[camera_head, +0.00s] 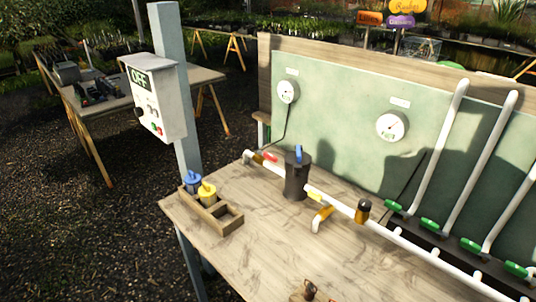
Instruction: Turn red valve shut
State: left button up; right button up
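The red valve handle (270,157) is small and sits on the white pipe (249,155) near its left end, at the back of the wooden table. It lies just left of the black canister (297,178) with a blue top. From here I cannot tell its exact angle to the pipe. Neither of my grippers is in view.
A yellow valve (315,197) and a yellow elbow piece (322,218) lie right of the canister. Green valves (428,225) line the right. A wooden tray (229,222) holds blue and yellow bottles. A grey box (155,97) reading OFF hangs on a post. The table front is mostly clear.

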aim_at(272, 157)
jog(key=i+j, duration=0.1)
jog(key=j, duration=0.2)
jog(key=i+j, duration=0.15)
jog(key=j, duration=0.2)
jog(key=i+j, duration=0.1)
jog(key=j, duration=0.2)
jog(key=i+j, duration=0.15)
jog(key=j, duration=0.2)
